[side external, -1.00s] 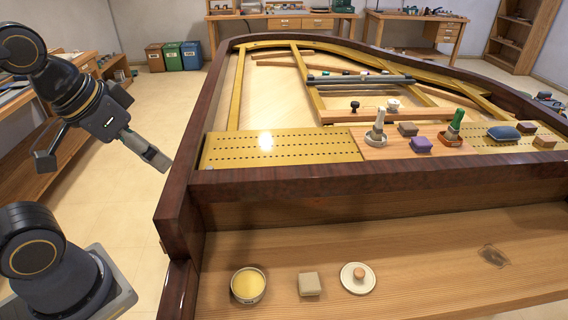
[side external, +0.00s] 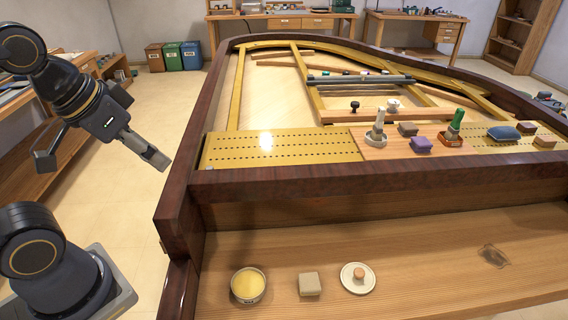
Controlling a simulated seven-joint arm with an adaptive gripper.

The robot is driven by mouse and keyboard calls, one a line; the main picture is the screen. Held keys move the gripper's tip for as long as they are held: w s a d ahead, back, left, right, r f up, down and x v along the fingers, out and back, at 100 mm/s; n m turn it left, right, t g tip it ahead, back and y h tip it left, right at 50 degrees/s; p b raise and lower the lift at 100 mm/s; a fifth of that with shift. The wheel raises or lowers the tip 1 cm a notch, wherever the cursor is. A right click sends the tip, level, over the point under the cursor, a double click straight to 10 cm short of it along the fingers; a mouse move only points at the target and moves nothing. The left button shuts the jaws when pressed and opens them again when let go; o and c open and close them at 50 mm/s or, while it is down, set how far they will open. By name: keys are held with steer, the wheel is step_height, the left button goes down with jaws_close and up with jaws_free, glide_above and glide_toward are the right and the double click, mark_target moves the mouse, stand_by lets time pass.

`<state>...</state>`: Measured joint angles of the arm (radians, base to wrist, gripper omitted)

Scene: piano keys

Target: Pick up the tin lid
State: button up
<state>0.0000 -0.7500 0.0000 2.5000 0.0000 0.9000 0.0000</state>
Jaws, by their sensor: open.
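The tin lid (side external: 349,285) is a round cream disc with a small wooden knob. It lies flat on the wooden shelf at the front of the piano, right of the middle. An open round tin (side external: 248,286) with yellow contents stands on the same shelf, to the left. My gripper (side external: 158,158) is at the left of the view, outside the piano's dark rim. It is open and empty, well away from the lid and above its level. The gap between its fingers is hard to see from this side.
A grey-beige block (side external: 310,284) sits between tin and lid. The dark piano rim (side external: 380,180) rises behind the shelf.

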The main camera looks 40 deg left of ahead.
steer(key=w+d+r+t+h, duration=0.1)
steer(key=w+d+r+t, duration=0.15)
steer(key=w, duration=0.55)
steer(key=w+d+r+t, duration=0.1)
steer(key=w+r, duration=0.3)
steer(key=w, duration=0.4)
steer(key=m+g, duration=0.5)
glide_above(360, 272)
steer(key=s+a, duration=0.1)
steer(key=s, duration=0.1)
steer(key=shift+h, duration=0.3)
steer(key=f, duration=4.3)
steer(key=shift+s+a, duration=0.1)
steer(key=shift+a, duration=0.1)
steer(key=shift+x, duration=3.15)
steer(key=shift+s+d, duration=0.1)
steer(key=shift+s, duration=0.05)
